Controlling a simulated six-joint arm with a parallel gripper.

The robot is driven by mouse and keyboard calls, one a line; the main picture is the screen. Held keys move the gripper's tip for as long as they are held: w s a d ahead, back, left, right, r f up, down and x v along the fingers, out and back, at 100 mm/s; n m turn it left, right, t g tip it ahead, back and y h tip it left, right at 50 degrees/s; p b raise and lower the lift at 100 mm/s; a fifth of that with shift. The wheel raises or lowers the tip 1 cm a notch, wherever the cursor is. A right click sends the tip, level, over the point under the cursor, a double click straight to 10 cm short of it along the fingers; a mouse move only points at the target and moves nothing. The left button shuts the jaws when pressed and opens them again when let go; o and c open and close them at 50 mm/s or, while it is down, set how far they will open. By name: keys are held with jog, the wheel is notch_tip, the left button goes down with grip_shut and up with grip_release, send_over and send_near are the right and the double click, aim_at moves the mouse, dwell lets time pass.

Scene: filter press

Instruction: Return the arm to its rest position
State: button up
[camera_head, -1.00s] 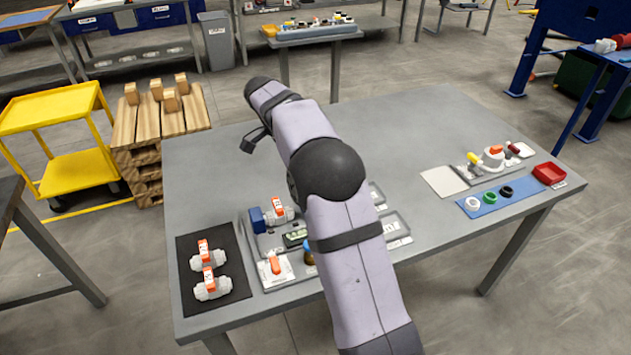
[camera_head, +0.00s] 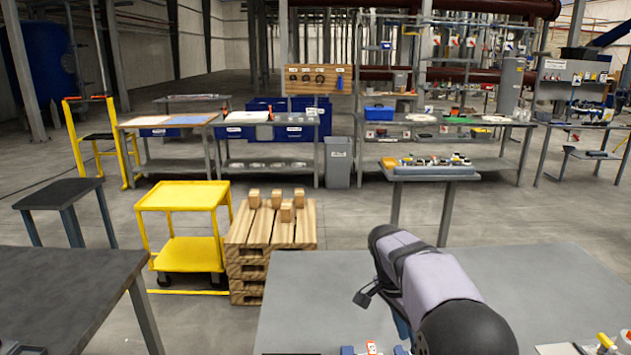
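My arm reaches over the grey worktable (camera_head: 320,290) from the lower right of the head view. Its lilac forearm and dark elbow joint show, and a small black part sticks out to the left near the forearm's far end. The far end of the arm is above the table's middle. My gripper's fingers are not visible, and I cannot tell whether they hold anything. A blue and white fitting with an orange mark (camera_head: 371,347) is just visible at the bottom edge, below the arm. Most of the table's front part is out of view.
A stack of wooden pallets (camera_head: 249,260) and a yellow cart (camera_head: 183,195) stand left of the table. A dark table (camera_head: 70,285) is at lower left. A small stand with a tray (camera_head: 430,172) is behind. The table's far strip looks clear.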

jog(key=s+a+n+p, duration=0.1)
jog(key=s+n, duration=0.1)
jog(key=s, duration=0.1)
jog(key=s+a+r+n+y+p, duration=0.1)
jog(key=s+n, duration=0.1)
jog(key=s, duration=0.2)
jog(key=s+a+n+p, duration=0.1)
jog(key=s+n, duration=0.2)
jog(key=s, duration=0.1)
jog(key=shift+a+r+y+p, duration=0.15)
jog(key=shift+a+y+p, duration=0.1)
jog(key=shift+y+p, duration=0.15)
jog(key=s+a+f+n+p, duration=0.1)
jog(key=s+n, duration=0.2)
jog(key=s, duration=0.4)
jog(key=s+a+f+n+y+p, duration=0.1)
jog(key=s+a+n+p, duration=0.1)
jog(key=s, duration=0.5)
jog(key=shift+n+y, duration=0.3)
jog(key=shift+n, duration=0.6)
